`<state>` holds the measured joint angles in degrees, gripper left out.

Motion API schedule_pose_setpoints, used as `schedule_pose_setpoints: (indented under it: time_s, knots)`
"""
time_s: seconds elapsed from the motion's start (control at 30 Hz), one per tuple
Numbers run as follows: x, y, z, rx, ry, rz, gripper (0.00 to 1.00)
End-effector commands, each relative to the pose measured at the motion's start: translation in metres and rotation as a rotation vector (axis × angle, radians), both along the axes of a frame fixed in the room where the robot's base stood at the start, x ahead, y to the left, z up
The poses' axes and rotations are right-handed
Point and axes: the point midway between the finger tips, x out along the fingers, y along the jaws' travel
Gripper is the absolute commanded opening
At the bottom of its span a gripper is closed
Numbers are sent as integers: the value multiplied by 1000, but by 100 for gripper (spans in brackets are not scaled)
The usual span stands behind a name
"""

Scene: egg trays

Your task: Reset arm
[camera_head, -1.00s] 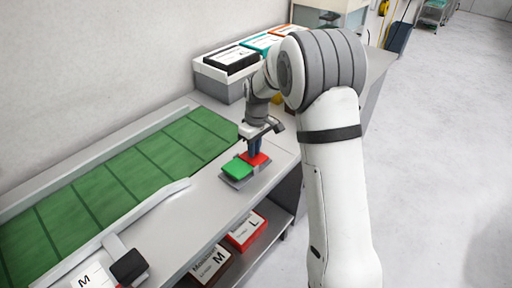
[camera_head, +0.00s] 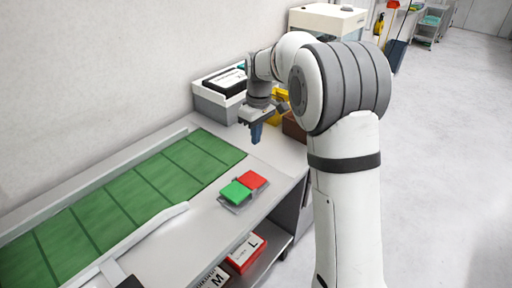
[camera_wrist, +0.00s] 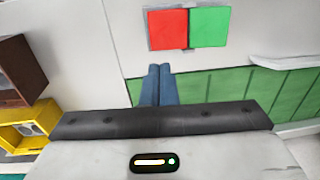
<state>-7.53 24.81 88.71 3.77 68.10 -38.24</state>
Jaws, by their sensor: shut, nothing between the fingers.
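My gripper (camera_head: 256,133) hangs above the bench, pointing down, behind and above the button box. In the wrist view its blue fingers (camera_wrist: 160,84) are together with nothing between them. The button box has a red button (camera_head: 252,180) and a green button (camera_head: 235,192) on a grey base. The same red button (camera_wrist: 168,29) and green button (camera_wrist: 210,26) show in the wrist view, apart from the fingers.
A green segmented conveyor belt (camera_head: 130,195) runs along the wall. A grey-white bin (camera_head: 215,105) with labelled boxes, a yellow bin (camera_wrist: 28,125) and a brown box (camera_wrist: 18,72) stand beyond the gripper. Boxes marked L (camera_head: 246,252) and M lie on the lower shelf.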

Motion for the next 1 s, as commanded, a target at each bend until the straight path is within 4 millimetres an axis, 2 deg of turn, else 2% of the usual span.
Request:
schedule_pose_setpoints:
  time_s: [0.47, 0.57, 0.67, 0.8, 1.0]
  knots:
    - [0, -1, 5, 1, -1, -1, 0]
    - [-15, -8, 16, -2, -16, -42, 0]
    - [-42, -19, 30, -6, -40, -117, 0]
    - [-94, -38, 48, -9, -82, -253, 0]
    - [-172, -60, 55, -5, -143, -447, 0]
